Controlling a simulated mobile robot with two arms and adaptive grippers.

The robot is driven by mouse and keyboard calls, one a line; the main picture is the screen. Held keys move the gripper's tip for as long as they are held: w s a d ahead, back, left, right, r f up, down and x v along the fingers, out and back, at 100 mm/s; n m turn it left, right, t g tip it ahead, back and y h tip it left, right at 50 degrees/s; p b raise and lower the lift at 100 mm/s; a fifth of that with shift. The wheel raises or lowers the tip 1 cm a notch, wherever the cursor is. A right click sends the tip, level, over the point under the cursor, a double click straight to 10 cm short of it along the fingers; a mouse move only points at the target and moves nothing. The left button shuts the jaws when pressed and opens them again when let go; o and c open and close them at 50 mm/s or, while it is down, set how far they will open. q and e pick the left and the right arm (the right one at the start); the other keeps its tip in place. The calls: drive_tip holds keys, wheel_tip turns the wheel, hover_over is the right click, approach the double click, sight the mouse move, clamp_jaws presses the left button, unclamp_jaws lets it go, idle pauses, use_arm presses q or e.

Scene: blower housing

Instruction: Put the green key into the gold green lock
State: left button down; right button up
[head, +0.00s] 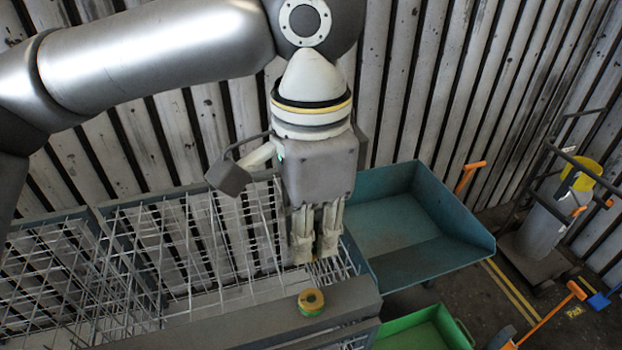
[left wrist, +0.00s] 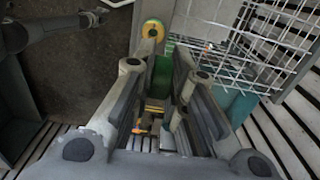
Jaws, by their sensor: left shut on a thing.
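The gold green lock (head: 311,301), a short round piece with a gold top and a green band, sits on the grey beam at the rack's front edge. It also shows at the top of the left wrist view (left wrist: 153,29). My left gripper (head: 315,256) points down above the wire rack, just behind the lock and apart from it in the picture.
The wire rack (head: 190,240) lies behind the grey beam (head: 240,325). A teal bin (head: 400,240) stands to the right and a green bin (head: 415,337) at front right. A trolley (head: 540,240) and orange-handled tools (head: 545,318) are further right. A corrugated wall closes the back.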

use_arm(q)
drive_tip(key=shift+w+r, duration=0.1)
drive_tip(key=shift+w, duration=0.05)
drive_tip(key=shift+s, duration=0.3)
drive_tip(key=f, duration=0.2)
drive_tip(key=s+f, duration=0.1)
drive_tip(key=f, duration=0.1)
drive_tip(key=shift+s+f, duration=0.1)
drive_tip(key=shift+f, duration=0.95)
drive_tip(key=shift+f+b, duration=0.2)
drive_tip(key=shift+b, duration=0.1)
drive_tip(key=shift+f, duration=0.85)
use_arm(e)
drive_tip(key=shift+s+d+f, duration=0.1)
drive_tip(key=shift+s, duration=0.5)
drive_tip(key=shift+s+d+f, duration=0.1)
drive_tip(key=shift+s, duration=0.5)
